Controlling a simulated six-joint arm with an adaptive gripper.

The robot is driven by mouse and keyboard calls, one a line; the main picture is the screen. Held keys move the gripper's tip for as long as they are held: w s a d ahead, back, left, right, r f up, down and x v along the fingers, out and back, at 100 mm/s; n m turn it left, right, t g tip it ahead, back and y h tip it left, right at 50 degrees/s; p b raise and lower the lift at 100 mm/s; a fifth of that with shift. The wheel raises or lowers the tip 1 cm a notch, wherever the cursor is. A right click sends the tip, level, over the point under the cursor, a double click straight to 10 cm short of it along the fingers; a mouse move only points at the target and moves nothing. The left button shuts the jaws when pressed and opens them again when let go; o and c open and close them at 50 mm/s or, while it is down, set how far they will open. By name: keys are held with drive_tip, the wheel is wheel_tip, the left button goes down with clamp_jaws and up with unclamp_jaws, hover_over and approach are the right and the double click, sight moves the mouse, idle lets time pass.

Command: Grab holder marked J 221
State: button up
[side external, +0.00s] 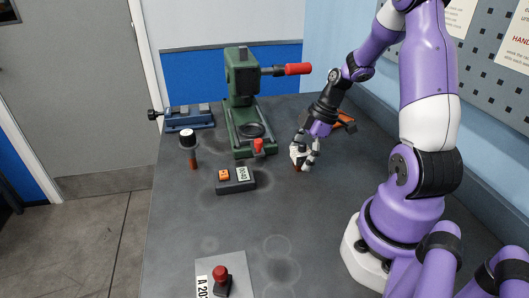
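My gripper (304,160) is low over the right middle of the bench, pointing down. A small holder with a pale top and a reddish-brown lower end (296,168) is at its fingertips, partly hidden by them. I cannot tell whether the fingers are closed on it or only around it. A similar holder, dark with a white round top (188,140) and a reddish-brown lower end, stands at the left, well apart from my gripper. No marking J 221 is readable on either one.
A green press (242,85) with a red handle stands at the back. A blue vise (188,118) is at back left. A dark box (236,187) with an orange button sits mid-bench. A red-knobbed piece (221,275) is on a grey plate in front. The front middle is clear.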

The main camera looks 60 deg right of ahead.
clamp_jaws()
